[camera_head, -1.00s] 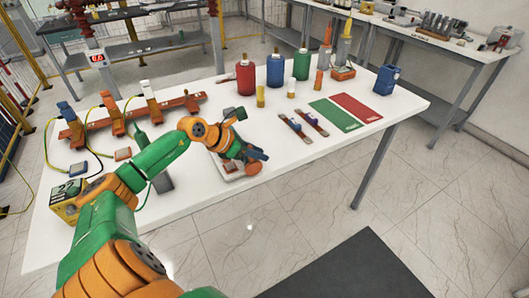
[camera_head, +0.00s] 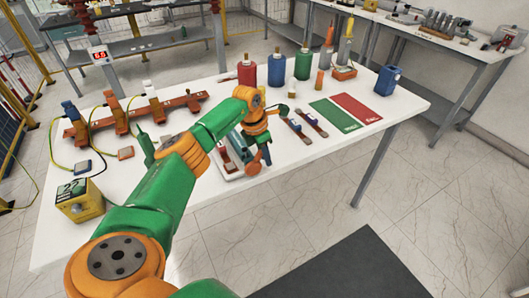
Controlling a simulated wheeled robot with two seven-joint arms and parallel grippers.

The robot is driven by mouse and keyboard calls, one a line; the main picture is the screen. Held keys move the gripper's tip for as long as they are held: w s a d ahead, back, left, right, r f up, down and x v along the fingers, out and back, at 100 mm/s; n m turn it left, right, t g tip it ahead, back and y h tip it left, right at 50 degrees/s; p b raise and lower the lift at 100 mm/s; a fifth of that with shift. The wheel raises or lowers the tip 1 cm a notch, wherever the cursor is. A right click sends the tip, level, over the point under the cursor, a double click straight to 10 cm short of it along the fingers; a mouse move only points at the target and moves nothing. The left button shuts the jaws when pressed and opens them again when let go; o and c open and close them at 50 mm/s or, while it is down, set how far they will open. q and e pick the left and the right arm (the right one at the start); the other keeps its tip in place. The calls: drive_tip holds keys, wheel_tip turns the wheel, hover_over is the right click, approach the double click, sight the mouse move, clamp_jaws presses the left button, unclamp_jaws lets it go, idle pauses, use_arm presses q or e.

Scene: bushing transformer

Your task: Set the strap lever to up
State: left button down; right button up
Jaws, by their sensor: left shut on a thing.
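My left arm reaches in from the lower left across the white table. My left gripper (camera_head: 257,148) is over the right side of a small pale base unit (camera_head: 228,172) near the table's front edge. The unit has reddish-brown and teal parts. The gripper is shut on a small part there, which looks like the strap lever; the gripper and wrist hide most of it, so I cannot tell its exact angle. My right gripper is not in view.
Two flat straps (camera_head: 301,131) lie right of the gripper. Behind stand red (camera_head: 246,73), blue and green bottles. Green and red mats (camera_head: 357,107) lie to the right. An orange bar with upright posts (camera_head: 115,115) is at the left, with a yellow meter (camera_head: 80,200) nearer.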

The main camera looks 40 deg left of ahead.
use_arm(q)
drive_tip(key=shift+f, duration=0.15)
drive_tip(key=c, duration=0.7)
unclamp_jaws()
drive_tip(key=b+v, duration=0.1)
drive_tip(key=v, duration=0.6)
